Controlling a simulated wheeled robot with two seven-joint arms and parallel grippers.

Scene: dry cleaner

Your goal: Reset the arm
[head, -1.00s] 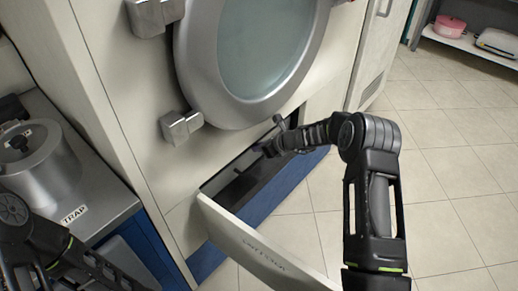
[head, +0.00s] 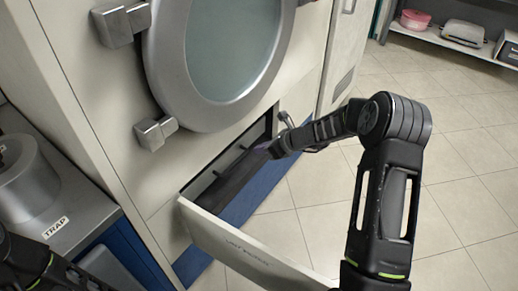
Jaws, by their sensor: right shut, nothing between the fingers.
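My right arm comes in from the lower right and bends at the elbow. Its gripper (head: 268,150) is shut and empty, just in front of the open compartment (head: 226,176) low in the machine's front. The compartment's flap (head: 255,250) is swung outward, with small printing on it that I cannot read. The left arm shows only as dark links in the lower left corner; its gripper is out of the frame.
The machine has a large round glass door (head: 235,45), which is closed. A metal pot-like trap (head: 25,178) stands on a counter labelled TRAP at the left. A shelf (head: 440,40) with a pink container (head: 415,19) is at the top right. The tiled floor (head: 470,170) at the right is clear.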

